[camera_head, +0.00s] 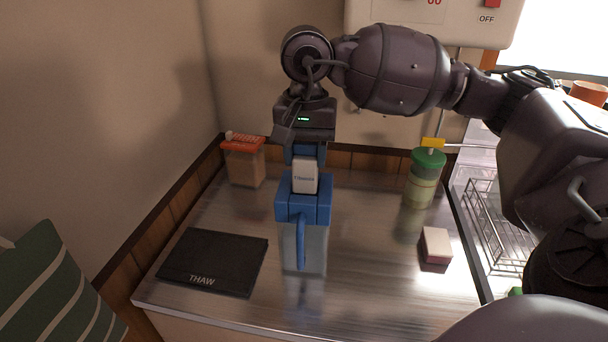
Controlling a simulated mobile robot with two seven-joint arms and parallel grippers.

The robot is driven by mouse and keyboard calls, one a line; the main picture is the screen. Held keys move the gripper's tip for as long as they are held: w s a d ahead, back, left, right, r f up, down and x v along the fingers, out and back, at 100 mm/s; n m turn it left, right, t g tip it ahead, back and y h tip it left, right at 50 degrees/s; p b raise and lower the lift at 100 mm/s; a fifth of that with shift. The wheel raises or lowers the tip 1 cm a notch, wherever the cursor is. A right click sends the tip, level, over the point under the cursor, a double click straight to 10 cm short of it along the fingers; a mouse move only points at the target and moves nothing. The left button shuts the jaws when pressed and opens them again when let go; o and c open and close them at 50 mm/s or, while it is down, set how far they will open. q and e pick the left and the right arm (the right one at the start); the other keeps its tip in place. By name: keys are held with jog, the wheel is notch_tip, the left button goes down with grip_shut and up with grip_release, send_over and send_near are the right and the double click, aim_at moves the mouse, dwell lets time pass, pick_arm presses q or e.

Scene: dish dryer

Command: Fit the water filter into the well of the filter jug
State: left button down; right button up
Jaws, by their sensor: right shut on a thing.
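The filter jug (312,248) stands upright on the metal counter, with a blue top, a blue handle facing me and a clear body. The water filter (305,176) is a white block with small lettering, upright at the jug's top. My right gripper (305,158) points down from above and is shut on the filter. The filter's lower end is at the blue top; I cannot tell how deep it sits, and the well is hidden. My left gripper is not in view.
A black THAW board (213,262) lies left of the jug. An orange-lidded container (244,162) stands at the back left. A green-lidded jar (424,178) and a small pale-topped block (435,246) are on the right. A wire rack (490,225) is beyond the counter's right edge.

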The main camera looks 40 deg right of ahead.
aim_at(305, 176)
jog(key=shift+f, duration=0.5)
notch_tip(305, 176, down, 4)
jog(key=shift+r, duration=0.35)
jog(key=shift+f+b, duration=0.2)
jog(key=shift+b, duration=0.15)
jog(key=o, duration=1)
jog(key=shift+o, duration=0.2)
